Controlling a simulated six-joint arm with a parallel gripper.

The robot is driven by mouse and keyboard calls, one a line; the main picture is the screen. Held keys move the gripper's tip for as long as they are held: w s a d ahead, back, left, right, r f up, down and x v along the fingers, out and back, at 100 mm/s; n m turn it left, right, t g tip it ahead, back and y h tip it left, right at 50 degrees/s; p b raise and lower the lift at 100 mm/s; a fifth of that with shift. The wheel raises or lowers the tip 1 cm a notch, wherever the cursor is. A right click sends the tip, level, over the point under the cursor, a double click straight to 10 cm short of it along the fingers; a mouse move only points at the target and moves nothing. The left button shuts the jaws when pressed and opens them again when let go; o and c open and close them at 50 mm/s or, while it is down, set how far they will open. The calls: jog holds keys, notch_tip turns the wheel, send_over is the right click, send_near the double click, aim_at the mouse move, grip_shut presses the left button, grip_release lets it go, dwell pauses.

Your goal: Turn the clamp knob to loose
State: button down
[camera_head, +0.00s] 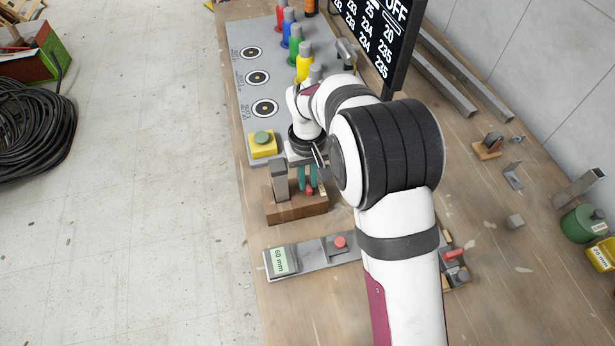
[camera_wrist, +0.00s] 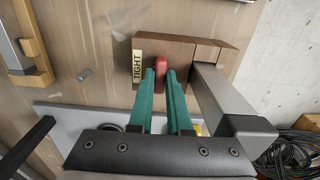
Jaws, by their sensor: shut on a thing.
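The red clamp knob (camera_head: 309,191) is on a brown wooden block (camera_head: 290,214) on the bench. In the wrist view the red knob (camera_wrist: 160,68) stands between the teal fingertips of my gripper (camera_wrist: 160,77), which is shut on it. A pale label reading TIGHT (camera_wrist: 138,67) lies on the block just left of the knob. A grey metal post (camera_head: 279,180) rises from the block beside the knob. In the head view my gripper (camera_head: 307,181) comes down from above, and my arm hides part of the block's right side. No loose label is readable.
A yellow box with a green button (camera_head: 262,149) stands behind the block. A grey plate with a 50 mm display (camera_head: 279,261) and a red button (camera_head: 340,242) lies in front. Coloured bottles and a dark sign (camera_head: 382,35) stand farther back. A black hose coil (camera_head: 35,130) lies on the floor.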

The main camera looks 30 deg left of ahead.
aim_at(308, 182)
jog(key=shift+w, duration=0.1)
dwell(0.3)
jog(key=c, duration=0.9)
grip_release()
jog(key=shift+o, duration=0.2)
jog(key=shift+r, duration=0.1)
notch_tip(308, 182, up, 16)
jog(key=shift+f, duration=0.2)
